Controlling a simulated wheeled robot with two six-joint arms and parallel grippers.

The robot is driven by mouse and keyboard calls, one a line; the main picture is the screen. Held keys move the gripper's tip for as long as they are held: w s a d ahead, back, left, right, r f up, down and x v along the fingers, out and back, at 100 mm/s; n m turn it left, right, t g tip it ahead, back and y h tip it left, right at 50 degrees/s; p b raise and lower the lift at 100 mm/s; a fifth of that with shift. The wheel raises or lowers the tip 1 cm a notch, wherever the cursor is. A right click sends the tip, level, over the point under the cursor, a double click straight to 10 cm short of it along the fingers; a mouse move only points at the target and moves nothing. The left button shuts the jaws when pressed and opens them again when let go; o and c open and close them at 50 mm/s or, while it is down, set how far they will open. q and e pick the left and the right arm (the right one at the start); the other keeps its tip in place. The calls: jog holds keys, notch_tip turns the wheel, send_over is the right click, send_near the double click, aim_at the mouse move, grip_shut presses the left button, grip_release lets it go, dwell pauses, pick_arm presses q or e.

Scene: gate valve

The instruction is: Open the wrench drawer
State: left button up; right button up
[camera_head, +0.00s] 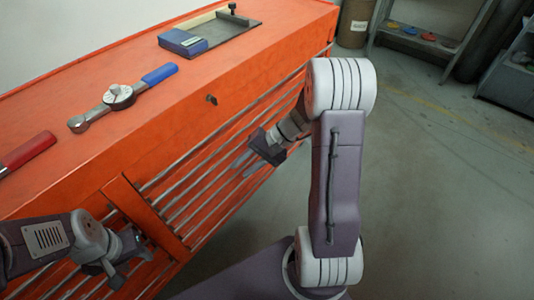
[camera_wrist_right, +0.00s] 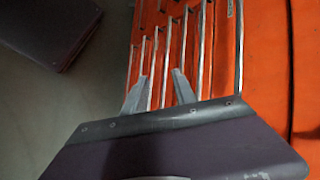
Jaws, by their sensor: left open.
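The orange tool chest (camera_head: 120,165) fills the left of the head view, with a stack of drawers along its front, each with a long silver handle (camera_head: 215,185). All the drawers look shut. I cannot tell which one is the wrench drawer. My right gripper (camera_head: 242,164) is in front of the drawer handles. In the right wrist view its two fingers (camera_wrist_right: 158,90) stand apart and point at the silver handles (camera_wrist_right: 181,45); contact is unclear. My left gripper (camera_head: 128,268) is open at the lower left, near the chest front, holding nothing that I can see.
On the chest top lie a blue-handled torque wrench (camera_head: 120,96), a red-handled tool (camera_head: 28,152) and a dark tray (camera_head: 225,38) with a blue box (camera_head: 183,42). A keyhole (camera_head: 211,99) is in the upper front. The grey floor (camera_head: 430,190) at right is clear.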

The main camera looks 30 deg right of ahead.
jog(key=w+d+f+m+t+y+b, duration=0.1)
jog(key=w+d+f+t+b, duration=0.15)
jog(key=w+f+b, duration=0.2)
jog(key=w+d+f+m+t+b, duration=0.1)
jog(key=w+d+f+t+b, duration=0.1)
jog(key=w+d+f+b, duration=0.3)
jog(key=w+d+f+m+t+h+b, duration=0.1)
jog(key=w+d+f+m+t+b, duration=0.1)
jog(key=d+f+t+b, duration=0.45)
jog(key=w+d+f+m+t+h+b, duration=0.1)
jog(key=d+m+t+h+b, duration=0.3)
jog(key=d, duration=0.6)
pick_arm(q)
notch_tip(320, 180, down, 29)
jog(key=b, duration=0.4)
jog(key=shift+b, duration=0.4)
pick_arm(e)
jog(key=w+a+n+g+y, duration=0.1)
jog(key=w+a+n+y, duration=0.1)
jog(key=w, duration=0.6)
jog(key=shift+w+a+r, duration=0.2)
jog(key=shift+w+a, duration=0.1)
jog(key=shift+a, duration=0.45)
jog(key=shift+y, duration=0.3)
grip_shut()
